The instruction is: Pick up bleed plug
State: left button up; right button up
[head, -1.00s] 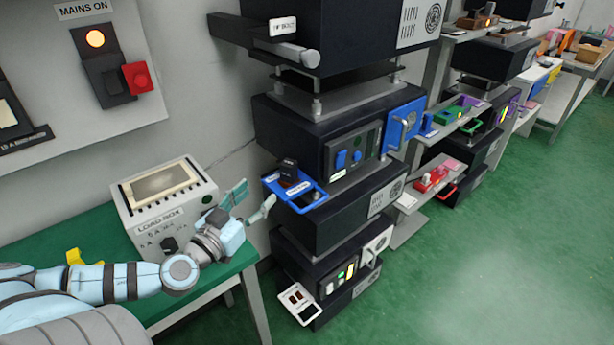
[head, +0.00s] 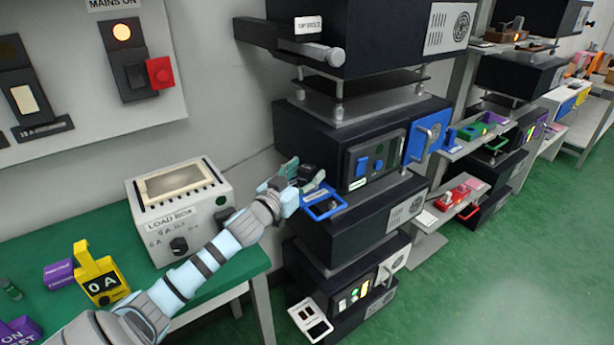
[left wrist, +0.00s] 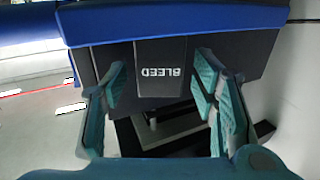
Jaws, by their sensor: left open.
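The bleed plug (left wrist: 161,70) is a dark block lettered BLEED, upside down in the left wrist view. In the head view the black plug (head: 313,174) stands at the back of a blue-rimmed tray (head: 336,213) on the dark rack. My left gripper (head: 298,177) is at the plug and partly hides it. In the left wrist view its teal fingers (left wrist: 160,88) are open, one on each side of the plug. A gap shows on the right; contact on the left is unclear. My right gripper is not in view.
The load box (head: 180,212) stands on the green bench left of my left arm. A yellow block marked 0 A (head: 100,275) is near the bench front. A blue handled panel (head: 428,136) and a dark shelf unit (head: 350,102) flank the tray from the right and above.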

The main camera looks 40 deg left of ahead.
pick_arm(q)
jog(key=shift+w+f, duration=0.15)
jog(key=shift+w, duration=0.5)
jog(key=shift+s, duration=0.1)
grip_shut()
